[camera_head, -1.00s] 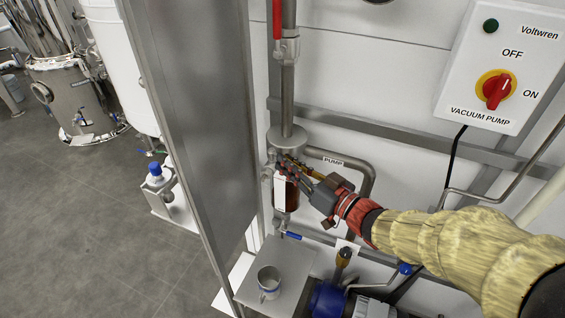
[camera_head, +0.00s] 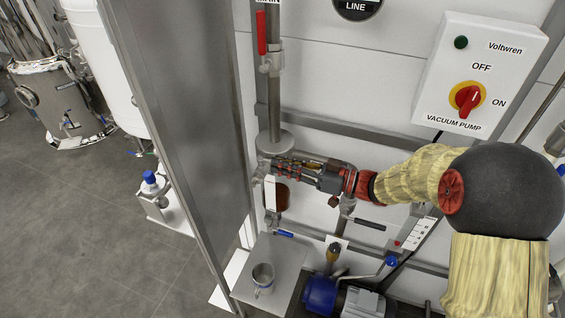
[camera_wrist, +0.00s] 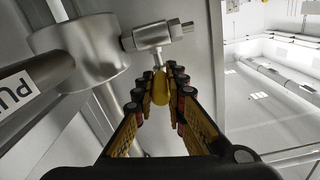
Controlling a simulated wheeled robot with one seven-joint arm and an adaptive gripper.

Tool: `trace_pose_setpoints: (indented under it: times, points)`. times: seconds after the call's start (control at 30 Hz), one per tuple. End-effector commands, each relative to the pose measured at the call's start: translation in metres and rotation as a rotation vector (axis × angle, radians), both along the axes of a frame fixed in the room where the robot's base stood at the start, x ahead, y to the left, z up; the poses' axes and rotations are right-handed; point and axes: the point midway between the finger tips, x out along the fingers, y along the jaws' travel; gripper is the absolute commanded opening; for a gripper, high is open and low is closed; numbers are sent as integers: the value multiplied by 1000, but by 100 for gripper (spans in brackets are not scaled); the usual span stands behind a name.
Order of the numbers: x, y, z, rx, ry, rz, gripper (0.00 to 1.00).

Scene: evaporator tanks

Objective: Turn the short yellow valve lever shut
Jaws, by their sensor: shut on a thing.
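The short yellow valve lever (camera_wrist: 160,87) sits between the two fingers of my gripper (camera_wrist: 161,92) in the wrist view. The gripper is shut on it. The lever hangs from a small silver valve (camera_wrist: 150,37), which joins the side of a round steel body (camera_wrist: 80,48). The lever points from the valve toward my palm. In the head view my gripper (camera_head: 272,164) reaches left, just below the steel disc (camera_head: 275,141) on the vertical pipe. The fingers hide the lever there.
A red-handled valve (camera_head: 262,33) is higher on the pipe. A blue-handled valve (camera_head: 285,234) sits below, above a metal cup (camera_head: 263,277) on a shelf. A tall steel panel (camera_head: 180,130) stands close left. A black handle (camera_head: 370,224) and blue pump (camera_head: 320,294) lie below my arm.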

Motion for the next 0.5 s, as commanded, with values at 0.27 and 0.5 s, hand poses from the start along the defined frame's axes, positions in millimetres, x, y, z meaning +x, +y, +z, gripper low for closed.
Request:
trace_pose_setpoints:
  times: [0.27,0.5]
  points:
    - [0,1,2,1,-5,3,0]
    - [0,1,3,2,-5,2,25]
